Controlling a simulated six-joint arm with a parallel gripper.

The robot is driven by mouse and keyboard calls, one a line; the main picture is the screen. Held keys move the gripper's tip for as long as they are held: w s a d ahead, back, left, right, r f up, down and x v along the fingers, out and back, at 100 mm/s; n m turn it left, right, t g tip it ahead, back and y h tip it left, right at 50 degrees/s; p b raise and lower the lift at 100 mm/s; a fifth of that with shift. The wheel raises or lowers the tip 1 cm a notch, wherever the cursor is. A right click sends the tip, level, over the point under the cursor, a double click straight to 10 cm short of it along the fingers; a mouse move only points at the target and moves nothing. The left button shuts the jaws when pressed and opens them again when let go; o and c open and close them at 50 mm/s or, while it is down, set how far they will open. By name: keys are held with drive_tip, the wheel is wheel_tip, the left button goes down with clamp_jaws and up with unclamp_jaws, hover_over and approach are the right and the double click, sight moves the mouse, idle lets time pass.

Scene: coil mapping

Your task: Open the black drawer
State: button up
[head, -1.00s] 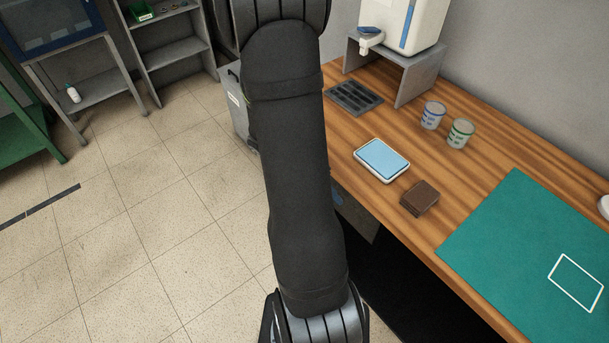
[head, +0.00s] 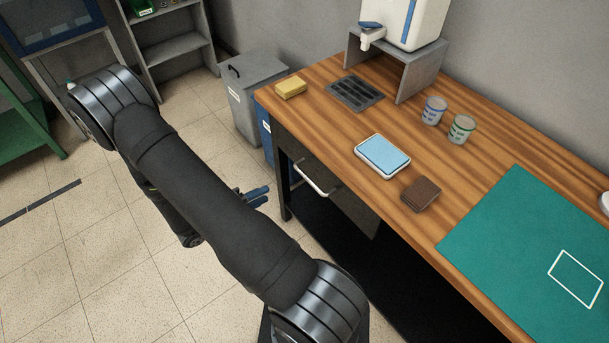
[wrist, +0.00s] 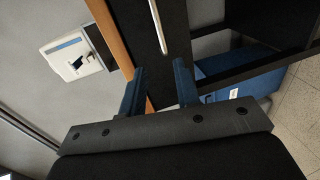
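The black drawer (head: 340,196) sits under the wooden table's front edge, its front dark and a pale bar handle (head: 311,179) across it. It looks shut. My gripper (head: 264,194) is left of the drawer, over the floor, apart from the handle. In the wrist view my gripper (wrist: 160,80) has two blue fingers spread apart with nothing between them. The pale handle (wrist: 157,26) shows beyond the fingertips, running along the dark drawer front (wrist: 172,18).
The wooden table (head: 330,120) holds a yellow sponge (head: 291,88), a blue-topped pad (head: 382,155), a brown block (head: 421,195), two cups and a green mat (head: 520,250). A grey bin (head: 252,95) and a blue bin (head: 265,135) stand by the table's left end. Floor left of the table is clear.

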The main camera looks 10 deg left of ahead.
sight(305, 174)
drive_tip(key=x, duration=1.6)
drive_tip(key=shift+w+d, duration=0.2)
drive_tip(key=shift+d, duration=0.05)
drive_tip(key=shift+c, duration=0.4)
clamp_jaws()
